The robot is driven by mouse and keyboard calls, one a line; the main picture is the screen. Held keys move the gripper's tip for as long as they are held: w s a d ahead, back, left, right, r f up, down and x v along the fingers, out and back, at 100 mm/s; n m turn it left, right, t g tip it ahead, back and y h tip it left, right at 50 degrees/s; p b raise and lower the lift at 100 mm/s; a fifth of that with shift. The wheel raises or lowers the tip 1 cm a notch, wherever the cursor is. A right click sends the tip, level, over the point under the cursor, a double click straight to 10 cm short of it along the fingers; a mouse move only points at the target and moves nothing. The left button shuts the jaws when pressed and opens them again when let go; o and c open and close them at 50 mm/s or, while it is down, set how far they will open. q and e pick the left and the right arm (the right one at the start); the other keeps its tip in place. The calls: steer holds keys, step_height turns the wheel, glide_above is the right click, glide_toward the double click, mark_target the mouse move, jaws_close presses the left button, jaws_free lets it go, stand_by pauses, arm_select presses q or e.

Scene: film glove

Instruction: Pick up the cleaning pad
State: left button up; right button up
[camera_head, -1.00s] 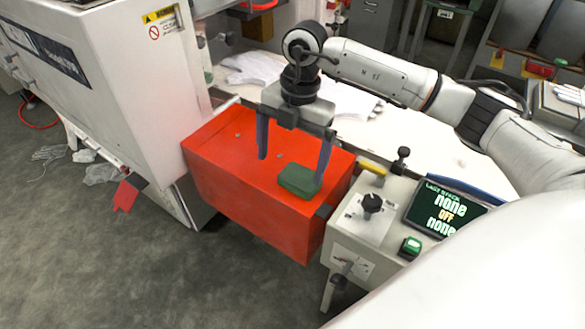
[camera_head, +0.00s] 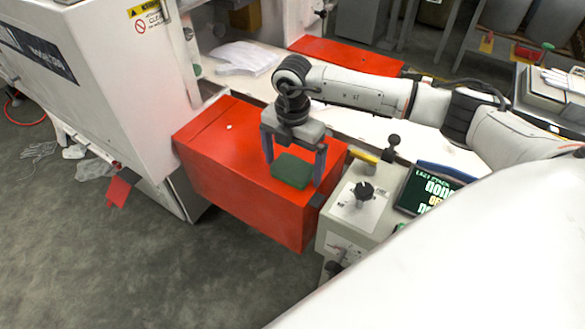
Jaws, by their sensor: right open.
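The cleaning pad (camera_head: 291,171) is a green, block-shaped pad lying on top of a red box (camera_head: 225,151). My right gripper (camera_head: 293,170) is above the red box, pointing down and open. Its two fingers stand on either side of the pad, one at the left and one at the right. I cannot tell whether either finger touches the pad. My left gripper is not in view.
A white machine (camera_head: 100,85) stands to the left of the red box. A control panel with a black knob (camera_head: 363,192) and a screen (camera_head: 428,191) is close on the right. White gloves (camera_head: 243,57) lie on the pale surface behind.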

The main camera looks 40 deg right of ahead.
mark_target(293, 167)
steer(key=c, duration=1.2)
step_height(293, 167, up, 10)
steer(key=shift+b, duration=0.3)
steer(key=o, duration=0.5)
steer(key=c, duration=0.4)
steer(key=shift+o, duration=0.2)
